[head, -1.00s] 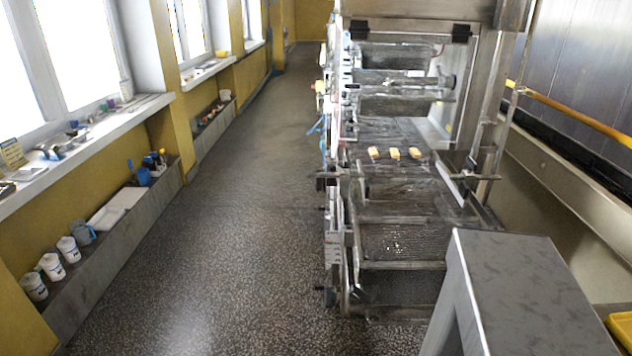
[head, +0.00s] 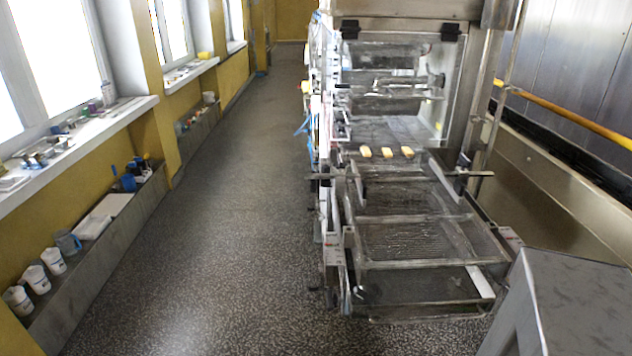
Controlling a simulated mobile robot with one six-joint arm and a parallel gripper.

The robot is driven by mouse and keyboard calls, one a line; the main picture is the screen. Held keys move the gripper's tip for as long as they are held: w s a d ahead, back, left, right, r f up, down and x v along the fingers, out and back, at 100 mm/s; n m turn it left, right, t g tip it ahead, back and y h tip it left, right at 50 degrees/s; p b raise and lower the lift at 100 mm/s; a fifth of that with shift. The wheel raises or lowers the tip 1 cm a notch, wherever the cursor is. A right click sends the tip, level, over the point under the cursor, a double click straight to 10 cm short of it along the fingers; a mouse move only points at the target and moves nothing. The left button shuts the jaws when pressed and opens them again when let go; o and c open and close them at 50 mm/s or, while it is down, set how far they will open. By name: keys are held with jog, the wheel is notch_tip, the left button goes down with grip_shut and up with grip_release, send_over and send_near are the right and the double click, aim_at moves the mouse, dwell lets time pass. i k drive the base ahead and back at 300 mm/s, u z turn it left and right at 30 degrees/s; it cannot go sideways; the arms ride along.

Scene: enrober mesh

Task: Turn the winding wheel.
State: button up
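The enrober (head: 400,215) stands ahead, right of centre, with its wire mesh belt frames (head: 410,240) stretching towards me. Three pale yellow bars (head: 387,153) lie in a row on its belt. Small fittings (head: 325,170) and short rods line its left side. I cannot make out a winding wheel clearly among them. My gripper is not in view.
A grey metal box-shaped stand (head: 575,305) is close at the lower right. The speckled floor (head: 220,220) left of the enrober is clear. A low ledge (head: 110,215) with cups (head: 35,278) runs under the windows. A yellow rail (head: 570,120) runs along the right wall.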

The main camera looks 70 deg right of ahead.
aim_at(315, 183)
jog(key=i, duration=1)
jog(key=z, duration=0.05)
